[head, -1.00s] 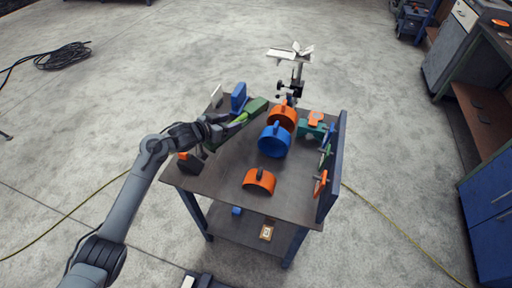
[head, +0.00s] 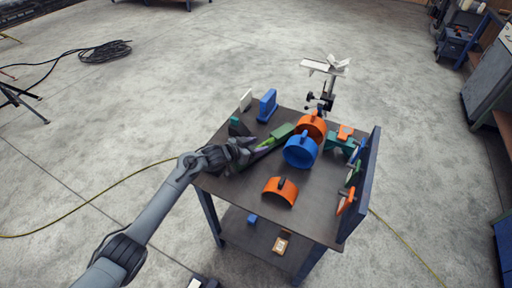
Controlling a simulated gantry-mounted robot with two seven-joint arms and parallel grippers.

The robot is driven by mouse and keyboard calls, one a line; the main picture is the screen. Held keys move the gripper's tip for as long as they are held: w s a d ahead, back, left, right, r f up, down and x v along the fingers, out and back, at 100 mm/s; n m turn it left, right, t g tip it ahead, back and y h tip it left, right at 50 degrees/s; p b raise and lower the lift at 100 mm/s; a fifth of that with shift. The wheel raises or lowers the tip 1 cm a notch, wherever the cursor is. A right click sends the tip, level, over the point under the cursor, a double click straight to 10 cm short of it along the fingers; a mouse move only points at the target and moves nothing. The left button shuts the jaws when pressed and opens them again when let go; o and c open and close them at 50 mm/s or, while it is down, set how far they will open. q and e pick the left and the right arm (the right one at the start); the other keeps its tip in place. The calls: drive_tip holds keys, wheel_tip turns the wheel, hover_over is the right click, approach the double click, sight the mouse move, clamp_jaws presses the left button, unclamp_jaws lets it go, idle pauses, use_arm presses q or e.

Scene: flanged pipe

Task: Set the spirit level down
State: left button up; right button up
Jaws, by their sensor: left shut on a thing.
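My left gripper (head: 250,149) is shut on the green spirit level (head: 281,132), over the left half of the cart's table top. The level points away to the upper right, toward the blue pipe ring. Its near end is hidden by the gripper. I cannot tell whether the level touches the table top. My right gripper is not in view.
A blue upright block (head: 267,105) and a pale block stand at the back left of the cart (head: 235,190). An orange ring (head: 312,126) and a blue ring (head: 300,150) stand right of the level. An orange half-shell (head: 280,190) lies in front. Tools hang on the right panel (head: 360,190).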

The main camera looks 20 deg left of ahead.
use_arm(q)
drive_tip(key=shift+w+r, duration=0.1)
drive_tip(key=shift+r, duration=0.15)
drive_tip(key=shift+f, duration=0.2)
drive_tip(key=o, duration=1.4)
